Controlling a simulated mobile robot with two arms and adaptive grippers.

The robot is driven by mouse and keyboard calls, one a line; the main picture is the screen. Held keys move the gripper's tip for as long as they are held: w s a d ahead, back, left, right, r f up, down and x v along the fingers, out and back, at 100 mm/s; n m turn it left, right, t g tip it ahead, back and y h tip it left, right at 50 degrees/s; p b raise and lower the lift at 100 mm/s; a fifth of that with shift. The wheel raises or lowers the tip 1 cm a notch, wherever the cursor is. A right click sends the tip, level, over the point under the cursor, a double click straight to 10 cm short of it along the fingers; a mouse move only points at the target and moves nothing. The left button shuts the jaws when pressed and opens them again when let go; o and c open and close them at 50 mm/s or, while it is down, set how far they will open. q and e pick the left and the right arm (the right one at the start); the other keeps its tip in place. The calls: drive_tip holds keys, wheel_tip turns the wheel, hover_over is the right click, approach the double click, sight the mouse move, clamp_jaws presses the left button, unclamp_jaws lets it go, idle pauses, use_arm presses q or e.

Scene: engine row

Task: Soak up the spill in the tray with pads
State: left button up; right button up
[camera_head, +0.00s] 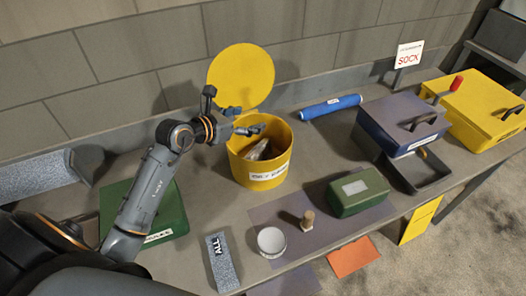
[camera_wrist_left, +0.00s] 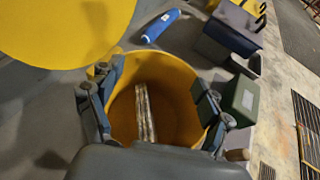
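A yellow bin (camera_head: 262,178) with its round lid (camera_head: 241,77) swung up stands mid-bench. My left gripper (camera_head: 246,125) is above the bin's mouth; its fingers are spread and empty in the left wrist view (camera_wrist_left: 155,105). A pale, crumpled, elongated item (camera_wrist_left: 145,113) lies inside the bin, apart from the fingers; I cannot tell whether it is a pad. A dark tray (camera_head: 436,181) sits in front of a blue box (camera_head: 400,127); a spill in it is too small to make out. A speckled grey pad (camera_head: 222,265) lies at the front edge. My right gripper is not in view.
Speckled grey material (camera_head: 38,176) is at the left, beside a green case (camera_head: 170,212). A blue roll (camera_head: 330,107) lies behind. A green box (camera_head: 357,191), round tin (camera_head: 271,241) and small wooden-topped item (camera_head: 307,219) stand in front. A yellow case (camera_head: 480,107) is at right.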

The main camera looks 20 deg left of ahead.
use_arm(q)
drive_tip(key=v, duration=1.2)
idle(0.3)
